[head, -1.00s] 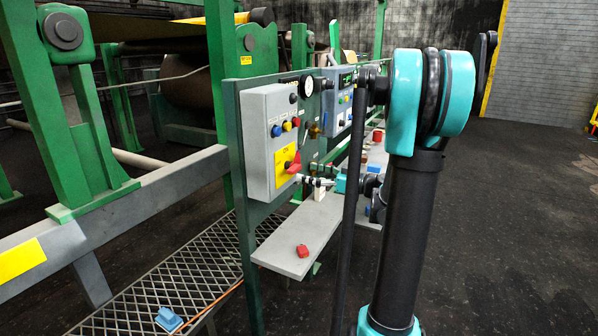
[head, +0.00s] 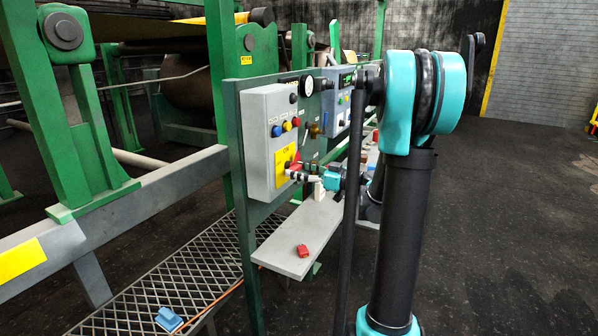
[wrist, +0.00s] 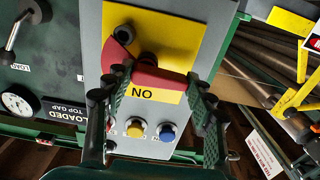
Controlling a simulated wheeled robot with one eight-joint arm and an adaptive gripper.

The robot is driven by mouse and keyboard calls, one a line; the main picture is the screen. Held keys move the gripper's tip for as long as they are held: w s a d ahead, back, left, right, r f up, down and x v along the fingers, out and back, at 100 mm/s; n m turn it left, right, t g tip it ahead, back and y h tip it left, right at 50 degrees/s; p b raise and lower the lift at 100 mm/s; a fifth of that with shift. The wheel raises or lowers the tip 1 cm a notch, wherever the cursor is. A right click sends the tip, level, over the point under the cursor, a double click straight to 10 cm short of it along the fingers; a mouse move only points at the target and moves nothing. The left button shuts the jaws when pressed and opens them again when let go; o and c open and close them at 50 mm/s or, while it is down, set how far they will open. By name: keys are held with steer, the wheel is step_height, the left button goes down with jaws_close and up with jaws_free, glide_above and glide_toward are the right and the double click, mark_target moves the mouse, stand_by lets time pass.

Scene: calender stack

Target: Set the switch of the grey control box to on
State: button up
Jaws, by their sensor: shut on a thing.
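The grey control box (head: 262,130) is mounted on a dark green panel in the head view, its face also filling the middle of the wrist view (wrist: 95,60). Its red switch handle (wrist: 158,82) sits on a yellow plate (wrist: 178,28). In the wrist view, which is upside down, the handle lies across the picture beside an "ON" label (wrist: 142,94). My gripper (wrist: 163,82) has one finger at each side of the handle and is shut on it. In the head view my gripper (head: 297,173) covers part of the handle.
Yellow and blue buttons (wrist: 152,131) sit on the box close to the fingers. A second control box (head: 337,105) and a gauge (head: 306,86) are on the same panel.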

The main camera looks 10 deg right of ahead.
steer(key=shift+c, duration=0.9)
steer(key=shift+m, duration=0.3)
steer(key=m, duration=0.2)
steer(key=shift+r+m, duration=0.25)
steer(key=shift+m, duration=0.15)
steer(key=m, duration=0.5)
steer(key=shift+w+d+r, duration=0.15)
steer(key=shift+w+r, duration=0.05)
steer(key=shift+r, duration=0.2)
steer(key=m, duration=0.5)
steer(key=shift+w+d+r, duration=0.15)
steer(key=shift+w+d, duration=0.05)
steer(key=shift+w, duration=0.05)
steer(key=shift+w+d+r+m, duration=0.1)
steer(key=shift+w+m, duration=0.05)
steer(key=shift+m, duration=0.95)
steer(key=shift+w+d+m, duration=0.1)
steer(key=shift+w+m, duration=0.05)
steer(key=shift+m, duration=0.95)
